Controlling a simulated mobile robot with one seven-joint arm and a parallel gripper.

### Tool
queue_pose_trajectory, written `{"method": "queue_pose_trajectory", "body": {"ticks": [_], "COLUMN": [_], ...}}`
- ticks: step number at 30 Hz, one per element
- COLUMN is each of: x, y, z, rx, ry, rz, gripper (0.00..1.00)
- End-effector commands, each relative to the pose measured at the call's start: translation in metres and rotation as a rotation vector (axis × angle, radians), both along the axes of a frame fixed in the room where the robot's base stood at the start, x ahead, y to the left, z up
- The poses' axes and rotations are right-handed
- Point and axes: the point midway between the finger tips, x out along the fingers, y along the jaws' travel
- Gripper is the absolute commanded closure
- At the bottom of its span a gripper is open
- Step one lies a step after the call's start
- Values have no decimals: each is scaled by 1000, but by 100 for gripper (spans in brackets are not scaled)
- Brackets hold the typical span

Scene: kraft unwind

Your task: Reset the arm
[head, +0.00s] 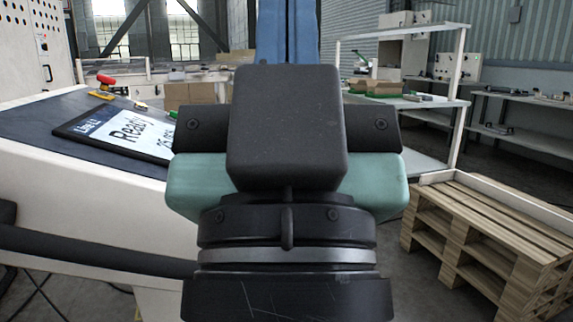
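My arm's end, with my gripper (286,128), fills the middle of the head view, close to the camera. It shows as a black block with black and teal parts at its sides, above a dark round wrist with a silver ring. No fingertips show, so I cannot tell whether it is open or shut, or whether it holds anything.
A slanted machine panel with a screen (125,135) reading "Ready" is at left, a red button (106,79) beyond it. Wooden pallets (485,240) are stacked at right. Benches with shelves (430,103) stand behind. Concrete floor shows between the benches and pallets.

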Motion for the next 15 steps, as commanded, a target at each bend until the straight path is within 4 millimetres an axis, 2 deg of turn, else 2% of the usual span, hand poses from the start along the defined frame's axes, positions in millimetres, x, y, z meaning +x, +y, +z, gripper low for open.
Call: {"method": "queue_pose_trajectory", "body": {"ticks": [1,15], "x": [3,4], "y": [0,0], "z": [31,177], "rx": [0,0], "ry": [11,15], "rz": [0,1], "gripper": [100,100]}}
